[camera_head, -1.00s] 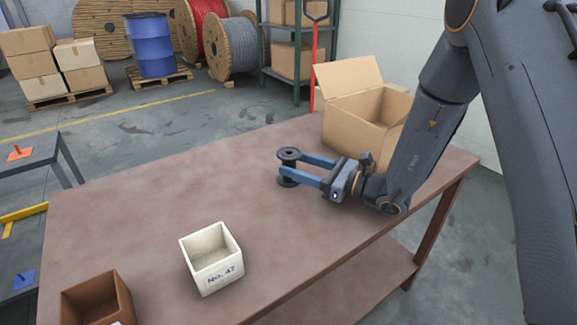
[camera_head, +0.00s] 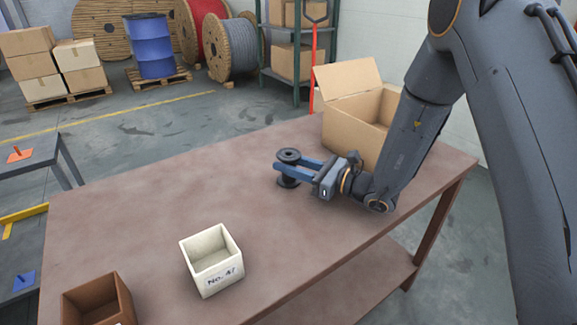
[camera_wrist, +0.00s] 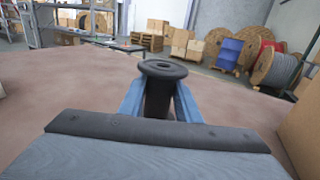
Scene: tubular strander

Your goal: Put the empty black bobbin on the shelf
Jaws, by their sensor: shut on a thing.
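The black bobbin (camera_head: 288,156) is upright between the blue fingers of my gripper (camera_head: 296,163), over the brown table near its far edge. No wire shows on the part of it that I can see. In the wrist view the bobbin (camera_wrist: 162,72) stands between the two fingers (camera_wrist: 160,100), its round top flange above them. My gripper is shut on its core. Whether its lower flange touches the table is hard to tell. A lower shelf board (camera_head: 345,290) shows under the table; a green rack with shelves (camera_head: 292,30) stands behind.
An open cardboard box (camera_head: 350,125) stands on the table just behind my arm. A white bin (camera_head: 213,265) marked "No. 47" and a brown bin (camera_head: 98,300) are at the front. The table's (camera_head: 150,215) left part is clear.

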